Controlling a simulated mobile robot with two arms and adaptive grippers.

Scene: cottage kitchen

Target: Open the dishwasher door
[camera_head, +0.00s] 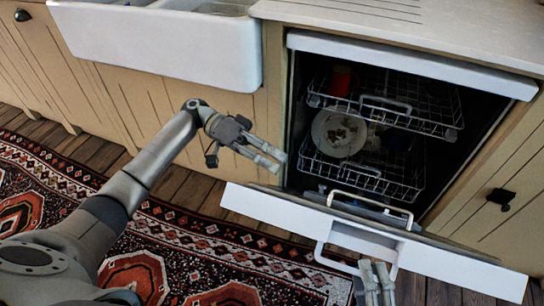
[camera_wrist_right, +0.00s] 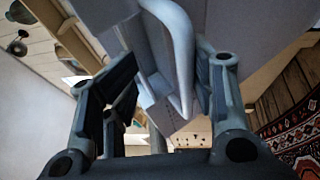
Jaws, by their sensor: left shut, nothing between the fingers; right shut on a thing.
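The dishwasher door (camera_head: 270,207) is lowered far outward, and its white edge shows in the head view. The dishwasher's inside with two wire racks is exposed behind it. A pale door handle (camera_head: 320,252) loops from the door's outer face; it also shows between the fingers in the right wrist view (camera_wrist_right: 183,45). My right gripper (camera_head: 375,267) is shut on this handle at the bottom of the head view; its arm is out of frame. My left gripper (camera_head: 277,158) is shut and empty, left of the dishwasher opening and above the door's left end.
A red cup (camera_head: 341,80) is in the upper rack (camera_head: 438,128) and a plate (camera_head: 339,133) in the lower rack (camera_head: 390,190). A white sink (camera_head: 160,42) and wooden cabinets flank the opening. A patterned rug (camera_head: 190,248) covers the floor in front.

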